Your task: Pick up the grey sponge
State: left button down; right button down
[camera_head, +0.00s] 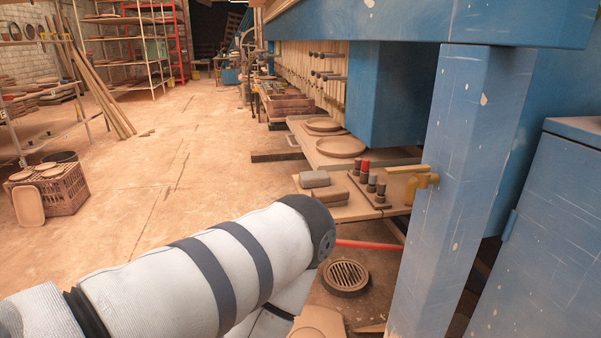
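A small greyish block (314,179), which looks like the grey sponge, lies on the near end of a low wooden bench (355,211) in the middle of the picture. From this view I cannot tell for certain which of the two is the sponge. My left arm, white with dark bands, reaches in from the lower left and ends below the blocks. Neither of my grippers shows.
A rack of dark and red-topped pegs (369,182) stands right of the blocks. A scratched blue post (452,190) blocks the right side. A round grate (346,277) lies below. Round plates (341,147) lie farther back. The floor at left is mostly open, with a crate (62,192).

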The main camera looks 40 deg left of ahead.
aim_at(314, 179)
jog(key=u, duration=1.15)
jog(key=i+j+z, duration=0.3)
jog(key=z, duration=0.15)
jog(key=j, duration=0.1)
